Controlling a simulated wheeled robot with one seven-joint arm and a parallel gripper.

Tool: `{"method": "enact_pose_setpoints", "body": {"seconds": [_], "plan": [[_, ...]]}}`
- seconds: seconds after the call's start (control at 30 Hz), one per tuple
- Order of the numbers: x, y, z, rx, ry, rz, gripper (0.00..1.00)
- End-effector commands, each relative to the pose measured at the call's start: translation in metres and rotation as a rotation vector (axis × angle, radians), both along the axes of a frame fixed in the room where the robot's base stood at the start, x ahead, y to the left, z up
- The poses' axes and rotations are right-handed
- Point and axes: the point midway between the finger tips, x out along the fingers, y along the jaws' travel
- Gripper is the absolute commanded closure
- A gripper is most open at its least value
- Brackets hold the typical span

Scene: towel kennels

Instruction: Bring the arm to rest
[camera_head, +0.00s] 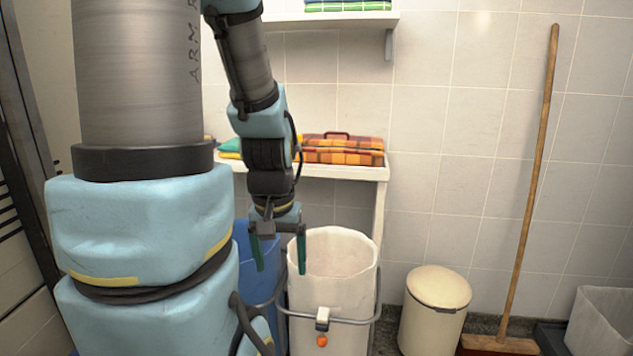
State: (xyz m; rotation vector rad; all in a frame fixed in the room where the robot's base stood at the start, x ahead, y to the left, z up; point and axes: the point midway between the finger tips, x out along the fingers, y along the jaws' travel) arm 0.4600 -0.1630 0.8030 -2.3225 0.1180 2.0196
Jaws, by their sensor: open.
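My arm comes down from the upper left, with large grey and light-blue links in the foreground. My gripper (279,266) points downward with its two green-padded fingers apart and nothing between them. It hangs in front of the shelf, over the gap between a blue bin (262,285) and a white bin (330,256). The right finger shows against the white bin's left rim; I cannot tell whether it touches.
An orange plaid bundle (343,150) and green and yellow cloths (230,148) lie on the white shelf (345,171). A lidded cream bin (436,303), a leaning broom (530,190) and a pale container (605,320) stand to the right. An upper shelf (335,17) holds green checked cloth.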

Motion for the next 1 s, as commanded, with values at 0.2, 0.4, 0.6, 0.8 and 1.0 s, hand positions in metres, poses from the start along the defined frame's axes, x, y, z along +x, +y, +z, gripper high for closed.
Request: {"method": "enact_pose_setpoints", "body": {"seconds": [0.2, 0.4, 0.6, 0.8, 1.0], "plan": [[0.0, 0.0, 0.072, 0.0, 0.0, -0.001, 0.16], [0.0, 0.0, 0.12, 0.0, 0.001, -0.001, 0.16], [0.0, 0.0, 0.136, 0.0, 0.001, -0.002, 0.16], [0.0, 0.0, 0.115, 0.0, 0.001, -0.002, 0.16], [0.0, 0.0, 0.062, 0.0, 0.001, -0.002, 0.16]]}}
